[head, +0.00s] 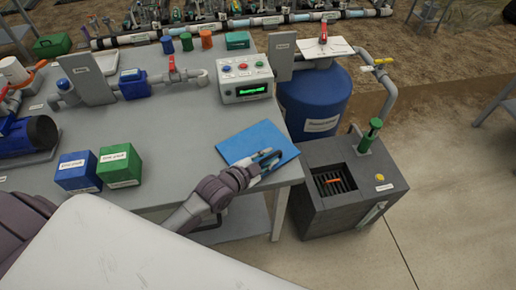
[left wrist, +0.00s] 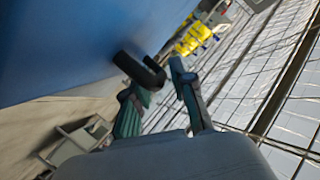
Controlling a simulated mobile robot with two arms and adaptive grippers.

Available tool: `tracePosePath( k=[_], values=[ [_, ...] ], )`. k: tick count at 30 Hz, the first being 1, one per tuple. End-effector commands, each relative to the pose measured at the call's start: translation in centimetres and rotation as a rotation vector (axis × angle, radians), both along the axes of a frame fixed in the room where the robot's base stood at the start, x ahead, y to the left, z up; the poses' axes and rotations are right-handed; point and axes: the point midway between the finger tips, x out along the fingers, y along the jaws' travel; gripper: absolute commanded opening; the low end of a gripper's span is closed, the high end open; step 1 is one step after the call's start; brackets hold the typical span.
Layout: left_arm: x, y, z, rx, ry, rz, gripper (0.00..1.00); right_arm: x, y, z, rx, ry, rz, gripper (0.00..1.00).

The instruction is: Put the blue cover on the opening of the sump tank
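The blue cover (head: 240,146) is a flat square panel at the front right corner of the grey table. It fills the upper left of the left wrist view (left wrist: 50,40) at close range. A dark handle (left wrist: 140,72) stands out from it. My left gripper (head: 268,160) is at the cover's right part. In the left wrist view its fingers (left wrist: 155,88) are apart, with the handle close to their tips; firm contact is not visible. The sump tank (head: 318,218) is a dark grey box on the floor to the right, with a square opening (head: 333,180) showing a grate and an orange item. My right gripper is not in view.
A green-handled fitting (head: 370,136) and a yellow knob (head: 379,178) stand on the tank top. A blue drum (head: 315,103) is behind the tank. A control box (head: 242,78) and blue and green boxes (head: 119,166) stand on the table.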

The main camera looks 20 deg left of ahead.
Motion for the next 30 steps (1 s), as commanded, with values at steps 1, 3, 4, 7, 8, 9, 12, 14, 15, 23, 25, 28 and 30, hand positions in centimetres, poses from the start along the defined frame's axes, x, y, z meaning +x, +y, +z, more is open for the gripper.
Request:
tracePosePath(
  k=[1,3,4,7,8,9,12,14,15,23,25,28,30],
  values=[
    [0.47,-0.16,-0.1,0.0,-0.001,0.0,0.25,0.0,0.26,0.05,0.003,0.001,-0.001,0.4],
    [0.73,-0.25,-0.24,0.0,0.0,0.0,0.25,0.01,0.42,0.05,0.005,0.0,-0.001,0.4],
    [0.77,-0.28,-0.27,0.0,0.0,0.0,0.25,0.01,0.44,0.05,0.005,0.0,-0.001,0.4],
    [0.75,-0.29,-0.3,0.0,0.0,0.0,0.25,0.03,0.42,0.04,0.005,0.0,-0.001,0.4],
    [0.74,-0.28,-0.3,0.0,0.0,0.0,0.25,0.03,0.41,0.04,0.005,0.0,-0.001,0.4],
    [0.74,-0.28,-0.29,0.0,0.0,0.0,0.25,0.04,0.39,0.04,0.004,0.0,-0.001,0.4],
    [0.73,-0.27,-0.29,0.0,0.0,0.0,0.1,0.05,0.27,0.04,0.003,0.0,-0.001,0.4],
    [0.73,-0.26,-0.29,0.0,0.0,0.0,0.0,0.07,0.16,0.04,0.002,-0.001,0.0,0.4],
    [0.73,-0.27,-0.3,0.001,0.0,0.0,0.0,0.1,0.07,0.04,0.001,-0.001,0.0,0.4],
    [0.72,-0.26,-0.3,0.001,0.0,0.0,0.0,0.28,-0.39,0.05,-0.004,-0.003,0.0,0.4],
    [0.76,-0.26,-0.18,0.001,-0.003,0.0,0.0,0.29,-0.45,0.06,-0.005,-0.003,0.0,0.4],
    [0.76,-0.26,-0.18,0.001,-0.003,0.0,0.0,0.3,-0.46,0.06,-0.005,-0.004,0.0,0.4],
    [0.75,-0.25,-0.18,0.001,-0.003,0.0,0.0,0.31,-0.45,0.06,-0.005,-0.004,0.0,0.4]
  ],
)
